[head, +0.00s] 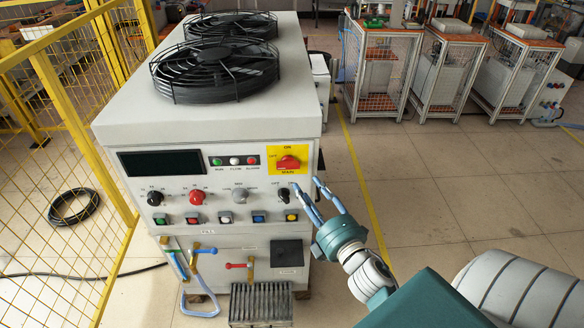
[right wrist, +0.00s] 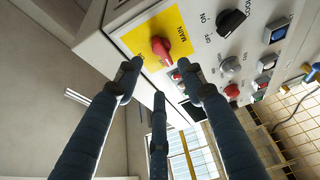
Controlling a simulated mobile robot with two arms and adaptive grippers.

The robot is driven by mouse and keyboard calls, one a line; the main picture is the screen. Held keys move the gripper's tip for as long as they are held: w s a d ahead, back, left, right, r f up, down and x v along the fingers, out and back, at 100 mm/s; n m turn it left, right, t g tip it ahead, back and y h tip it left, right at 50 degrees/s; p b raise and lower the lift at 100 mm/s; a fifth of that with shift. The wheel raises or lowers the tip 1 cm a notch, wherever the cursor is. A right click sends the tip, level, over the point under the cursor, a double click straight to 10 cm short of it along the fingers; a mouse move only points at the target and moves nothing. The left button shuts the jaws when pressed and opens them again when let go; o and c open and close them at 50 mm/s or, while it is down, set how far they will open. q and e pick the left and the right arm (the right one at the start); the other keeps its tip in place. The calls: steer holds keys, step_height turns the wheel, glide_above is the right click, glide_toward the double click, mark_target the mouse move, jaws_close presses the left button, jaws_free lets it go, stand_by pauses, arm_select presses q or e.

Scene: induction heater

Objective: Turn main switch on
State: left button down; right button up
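The main switch is a red knob (head: 288,162) on a yellow plate (head: 272,168) at the upper right of the heater's front panel. Its handle looks roughly horizontal in the head view. The knob also shows in the right wrist view (right wrist: 160,46), beyond the fingertips. My right gripper (head: 306,187) is open and empty, its fingers spread, just below and to the right of the plate. In the right wrist view my right gripper (right wrist: 160,68) has the knob between and beyond two fingers; contact cannot be told. My left gripper is not in view.
Below the switch are a black selector knob (head: 284,195), a red selector (head: 197,197) and a row of push buttons. Two black fans (head: 216,70) top the cabinet (head: 130,122). Yellow fencing (head: 75,80) stands at left. Floor at right is clear up to the caged carts (head: 448,80).

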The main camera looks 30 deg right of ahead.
mark_target(290, 167)
steer(key=w, duration=0.3)
steer(key=w+p, duration=0.1)
steer(key=w, duration=0.2)
steer(key=w+d+p, duration=0.1)
steer(key=w, duration=0.1)
steer(key=shift+w+r, duration=0.1)
steer(key=shift+w, duration=0.3)
steer(key=shift+w+d, duration=0.15)
steer(key=shift+w, duration=0.45)
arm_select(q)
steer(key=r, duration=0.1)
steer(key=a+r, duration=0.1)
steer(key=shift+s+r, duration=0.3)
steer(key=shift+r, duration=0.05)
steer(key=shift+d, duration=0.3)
arm_select(e)
jaws_close()
